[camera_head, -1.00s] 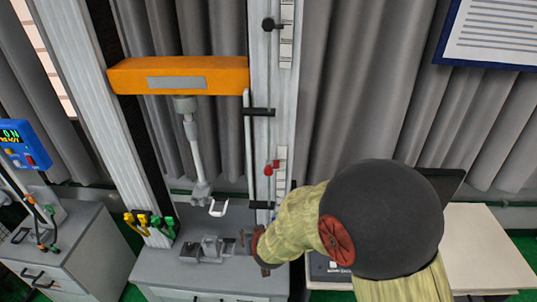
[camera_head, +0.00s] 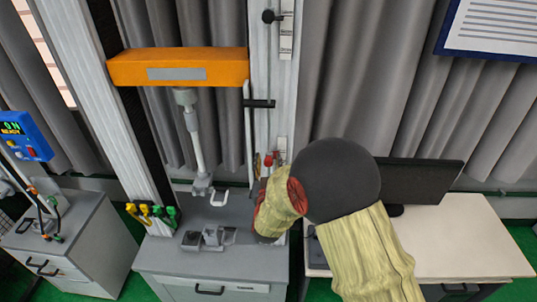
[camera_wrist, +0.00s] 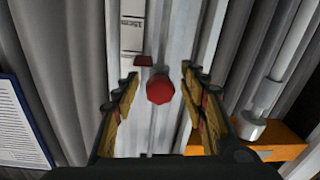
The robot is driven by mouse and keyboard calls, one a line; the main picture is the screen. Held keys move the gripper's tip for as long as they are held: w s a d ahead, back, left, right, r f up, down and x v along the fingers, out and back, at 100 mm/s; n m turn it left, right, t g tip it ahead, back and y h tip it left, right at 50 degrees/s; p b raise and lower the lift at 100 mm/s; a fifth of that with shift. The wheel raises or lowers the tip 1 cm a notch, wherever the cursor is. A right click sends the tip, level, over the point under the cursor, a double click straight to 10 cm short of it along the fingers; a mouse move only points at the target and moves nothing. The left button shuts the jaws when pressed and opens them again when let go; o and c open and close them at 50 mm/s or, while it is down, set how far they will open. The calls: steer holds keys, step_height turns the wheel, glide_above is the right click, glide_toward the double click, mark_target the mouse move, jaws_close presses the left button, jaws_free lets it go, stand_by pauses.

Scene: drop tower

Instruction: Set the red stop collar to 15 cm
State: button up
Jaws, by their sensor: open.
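The red stop collar shows as a round red knob (camera_wrist: 160,89) in the wrist view, on a thin rod along the pale column. A small red pointer (camera_wrist: 143,61) beside it lies at the edge of the white scale strip (camera_wrist: 133,30), whose print seems to read 15 cm. My gripper (camera_wrist: 159,76) is open, with one finger on each side of the knob and gaps showing on both sides. In the head view the collar (camera_head: 268,160) is small and partly hidden by my arm.
A black bracket (camera_head: 259,103) is above the collar. A grey cabinet (camera_head: 215,262) stands below. A monitor (camera_head: 420,180) is on the right-hand table.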

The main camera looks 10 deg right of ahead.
mark_target(269, 156)
steer(key=shift+p+x, duration=0.3)
steer(key=shift+x, duration=1.35)
steer(key=shift+c, duration=0.4)
jaws_close()
